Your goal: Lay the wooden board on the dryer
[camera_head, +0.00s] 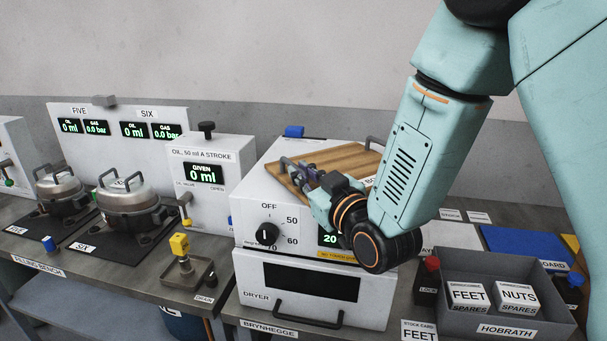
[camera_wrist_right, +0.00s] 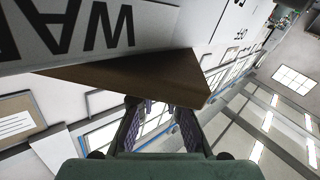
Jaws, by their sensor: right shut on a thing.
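The wooden board (camera_head: 345,160) is over the top of the white dryer (camera_head: 312,285) in the head view, close to its top surface. Whether it rests there or is held just above, I cannot tell. My right gripper (camera_head: 300,174) is shut on the board at its left side. My right forearm and wrist hide the board's near right part. In the right wrist view, the board (camera_wrist_right: 150,78) shows as a brown wedge just beyond the fingers (camera_wrist_right: 158,125), beside a white surface with large black letters. My left gripper is not in view.
Left of the dryer stand the oil dispenser (camera_head: 212,160) and a filling bench with two metal pots (camera_head: 132,205).

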